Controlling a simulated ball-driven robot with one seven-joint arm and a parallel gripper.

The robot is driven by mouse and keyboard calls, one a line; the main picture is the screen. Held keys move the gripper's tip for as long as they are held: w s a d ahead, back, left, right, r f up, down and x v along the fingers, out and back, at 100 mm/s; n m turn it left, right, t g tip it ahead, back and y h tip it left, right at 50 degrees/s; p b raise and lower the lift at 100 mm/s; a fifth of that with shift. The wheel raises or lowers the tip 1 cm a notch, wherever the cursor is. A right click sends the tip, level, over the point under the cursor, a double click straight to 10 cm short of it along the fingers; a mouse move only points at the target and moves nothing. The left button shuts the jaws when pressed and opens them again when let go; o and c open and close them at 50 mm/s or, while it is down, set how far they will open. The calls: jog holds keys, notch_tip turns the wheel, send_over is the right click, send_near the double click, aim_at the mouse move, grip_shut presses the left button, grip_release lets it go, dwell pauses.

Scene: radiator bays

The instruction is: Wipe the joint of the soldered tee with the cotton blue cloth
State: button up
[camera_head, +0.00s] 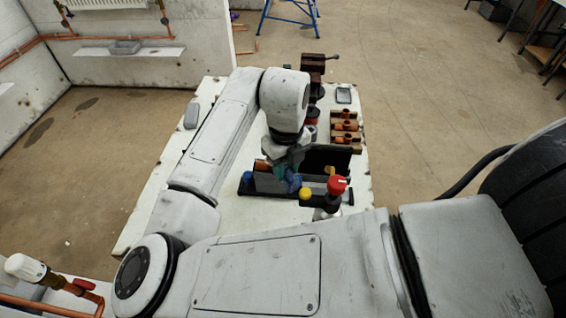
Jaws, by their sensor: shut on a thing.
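My gripper (287,166) points down over the middle of the white bench, at the dark upright panel. It is shut on the blue cloth (293,184), which hangs bunched below the fingers. A small copper-coloured piece (262,165) shows just left of the gripper. It may be the soldered tee, but my gripper and the panel hide most of that spot. I cannot tell whether the cloth touches a joint.
The white bench (155,205) has several copper fittings in wooden holders (345,126) at right and a vise (315,64) at the far end. A red-topped torch (336,186) and a yellow knob (305,194) stand close right of the cloth. A dark upright panel (325,158) is beside the gripper.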

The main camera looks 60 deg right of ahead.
jog(key=shift+s+a, duration=0.2)
jog(key=shift+s, duration=0.2)
jog(key=shift+r+p, duration=2.1)
jog(key=shift+r, duration=0.95)
jog(key=shift+f, duration=0.1)
